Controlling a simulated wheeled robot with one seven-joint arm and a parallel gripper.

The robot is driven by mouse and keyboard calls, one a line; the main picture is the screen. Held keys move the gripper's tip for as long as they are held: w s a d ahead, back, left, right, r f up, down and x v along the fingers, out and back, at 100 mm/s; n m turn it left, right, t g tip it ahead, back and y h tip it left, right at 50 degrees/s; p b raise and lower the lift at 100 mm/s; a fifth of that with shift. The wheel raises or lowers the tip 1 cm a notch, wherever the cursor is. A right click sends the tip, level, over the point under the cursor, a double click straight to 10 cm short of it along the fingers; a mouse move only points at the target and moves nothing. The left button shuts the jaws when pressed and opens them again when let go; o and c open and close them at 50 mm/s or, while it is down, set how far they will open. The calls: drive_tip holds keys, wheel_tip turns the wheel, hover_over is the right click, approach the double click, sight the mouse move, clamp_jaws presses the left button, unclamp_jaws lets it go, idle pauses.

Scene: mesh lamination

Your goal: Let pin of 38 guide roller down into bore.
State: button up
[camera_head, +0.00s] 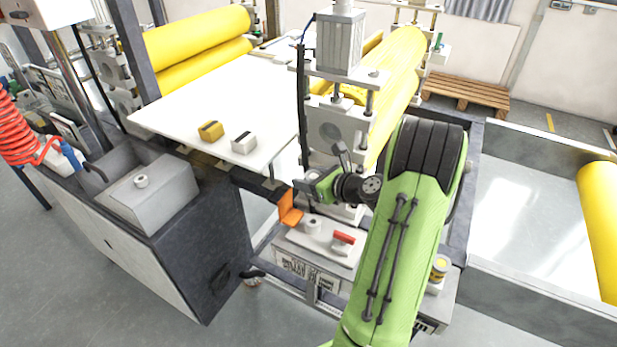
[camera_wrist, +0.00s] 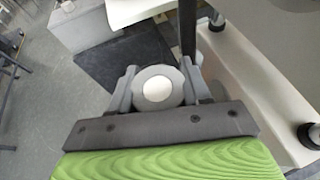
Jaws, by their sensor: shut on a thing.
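My gripper (camera_wrist: 156,85) has its two grey fingers closed on either side of a round part, which I take to be the guide roller (camera_wrist: 157,88). It shows end-on, a grey ring with a white centre. In the head view my gripper (camera_head: 305,189) is at the near side of the roller stand, above a grey base. The roller is not clearly made out there. Its pin and the bore are hidden, so I cannot tell whether the pin is in the bore.
An orange piece (camera_head: 290,208) is just below my gripper. A grey base with a red-marked part (camera_head: 343,240) lies lower. A white table (camera_head: 225,110) carries a yellow and a grey block. A dark cabinet (camera_head: 215,230) stands left; yellow rollers (camera_head: 400,60) are behind.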

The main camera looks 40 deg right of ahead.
drive_tip(key=shift+r, duration=0.15)
wheel_tip(320, 180, down, 6)
drive_tip(key=b, duration=0.3)
drive_tip(key=shift+b, duration=0.35)
drive_tip(key=shift+p, duration=0.9)
idle(0.8)
drive_tip(key=shift+f+b, duration=1.8)
drive_tip(key=shift+f, duration=0.8)
drive_tip(key=o, duration=1.2)
drive_tip(key=p+v, duration=0.2)
drive_tip(key=v, duration=1.4)
drive_tip(key=shift+p, duration=0.3)
